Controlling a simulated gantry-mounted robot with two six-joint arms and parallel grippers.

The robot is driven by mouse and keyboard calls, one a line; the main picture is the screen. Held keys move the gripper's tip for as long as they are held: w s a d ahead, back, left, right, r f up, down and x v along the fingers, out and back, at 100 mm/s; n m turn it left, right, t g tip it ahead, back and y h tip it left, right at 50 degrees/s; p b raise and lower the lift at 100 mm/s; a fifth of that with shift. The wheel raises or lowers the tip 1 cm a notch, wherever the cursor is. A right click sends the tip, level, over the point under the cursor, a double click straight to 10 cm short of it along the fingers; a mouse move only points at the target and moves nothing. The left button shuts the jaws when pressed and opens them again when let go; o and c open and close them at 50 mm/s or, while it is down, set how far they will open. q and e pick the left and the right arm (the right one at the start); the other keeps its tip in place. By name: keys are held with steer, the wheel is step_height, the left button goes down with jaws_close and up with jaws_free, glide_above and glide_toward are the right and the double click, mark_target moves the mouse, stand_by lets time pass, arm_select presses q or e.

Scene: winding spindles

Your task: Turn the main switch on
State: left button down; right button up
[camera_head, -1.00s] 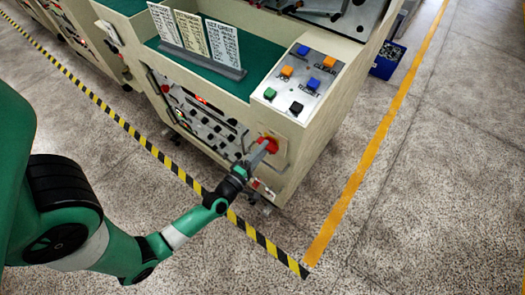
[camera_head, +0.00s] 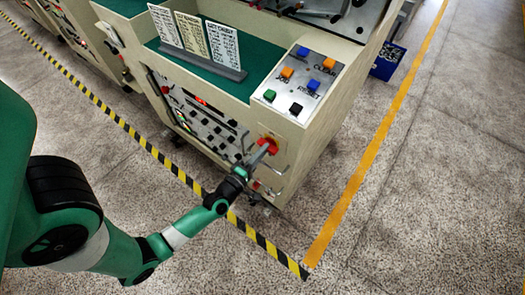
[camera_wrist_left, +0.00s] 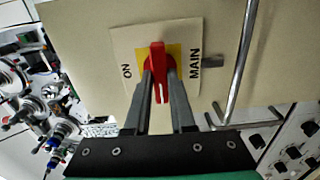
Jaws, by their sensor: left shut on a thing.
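The main switch is a red handle (camera_head: 269,145) on the lower front corner of the cream machine. In the left wrist view the red handle (camera_wrist_left: 158,66) stands upright in the picture on a yellow square (camera_wrist_left: 174,50). The pale plate (camera_wrist_left: 122,45) around it bears "ON" at the left and "MAIN" at the right. My left gripper (camera_head: 258,156) is shut on the handle, with one finger on each side of it. The handle's lower end shows between the fingers. My right gripper is not in view.
A bent metal bar handle (camera_wrist_left: 240,65) stands out close to the right of the switch plate. A button panel (camera_head: 299,83) with coloured buttons is above. A control front (camera_head: 200,118) with knobs lies to the left.

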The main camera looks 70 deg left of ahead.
arm_select(q)
steer(key=shift+m, duration=0.3)
steer(key=m+p, duration=0.6)
steer(key=m, duration=1.1)
stand_by(0.3)
steer(key=c, duration=0.8)
jaws_free()
steer(key=shift+o, duration=0.2)
